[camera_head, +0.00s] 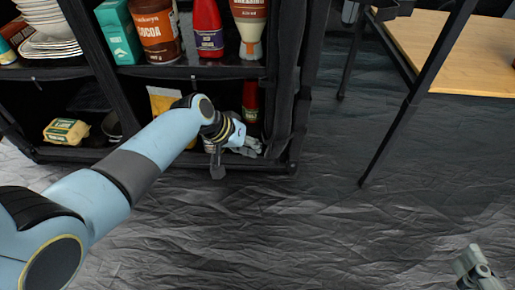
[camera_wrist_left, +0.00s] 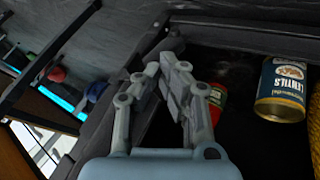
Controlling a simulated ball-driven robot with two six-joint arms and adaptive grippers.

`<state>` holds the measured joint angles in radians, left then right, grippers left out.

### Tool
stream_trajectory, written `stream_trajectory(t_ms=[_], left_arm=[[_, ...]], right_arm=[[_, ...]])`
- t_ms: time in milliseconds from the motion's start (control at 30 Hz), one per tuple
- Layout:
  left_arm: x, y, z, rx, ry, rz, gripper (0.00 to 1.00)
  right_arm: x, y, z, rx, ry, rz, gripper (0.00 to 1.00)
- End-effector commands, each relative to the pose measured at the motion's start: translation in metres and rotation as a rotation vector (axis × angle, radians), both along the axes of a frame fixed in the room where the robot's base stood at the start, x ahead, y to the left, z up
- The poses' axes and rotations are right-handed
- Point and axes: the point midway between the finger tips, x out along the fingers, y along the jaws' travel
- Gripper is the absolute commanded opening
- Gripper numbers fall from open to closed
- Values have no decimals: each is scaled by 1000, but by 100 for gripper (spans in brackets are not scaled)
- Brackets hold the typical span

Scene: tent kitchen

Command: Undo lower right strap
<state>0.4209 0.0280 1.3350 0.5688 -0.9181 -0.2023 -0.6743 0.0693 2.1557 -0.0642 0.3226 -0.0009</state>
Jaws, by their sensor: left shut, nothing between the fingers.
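The black fabric shelf unit (camera_head: 200,72) stands at the upper left in the head view. Its dark right side panel (camera_head: 284,85) runs down to the lower right corner; I cannot make out the strap against the black fabric. My left gripper (camera_head: 248,147) is at the right end of the lower compartment, near that corner. In the left wrist view my left gripper (camera_wrist_left: 168,70) is shut and empty, its fingertips by the dark shelf frame (camera_wrist_left: 112,108). Part of my right gripper (camera_head: 474,268) shows at the bottom right, away from the shelf; its opening is unclear.
The lower compartment holds a red bottle (camera_head: 250,102) and a yellow packet (camera_head: 66,131). A lentils can (camera_wrist_left: 281,90) is near the gripper in the wrist view. A wooden-topped table (camera_head: 455,50) stands right. The crinkled dark floor (camera_head: 300,225) is clear.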

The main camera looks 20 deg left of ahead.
Motion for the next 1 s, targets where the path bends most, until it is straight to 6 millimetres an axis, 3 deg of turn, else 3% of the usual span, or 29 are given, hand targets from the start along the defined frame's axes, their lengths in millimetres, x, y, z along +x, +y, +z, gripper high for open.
stream_trajectory(t_ms=[300,767,900,1000], left_arm=[[2,-11,0,-1,0,1,0],[2,-12,1,-1,-1,2,0],[1,-12,2,-1,-1,12,0],[0,-13,2,-2,-1,25,0]], right_arm=[[17,3,29,0,-124,14,89],[18,3,31,0,-130,14,89],[18,2,29,1,-111,11,89],[-2,0,-1,0,7,0,89]])
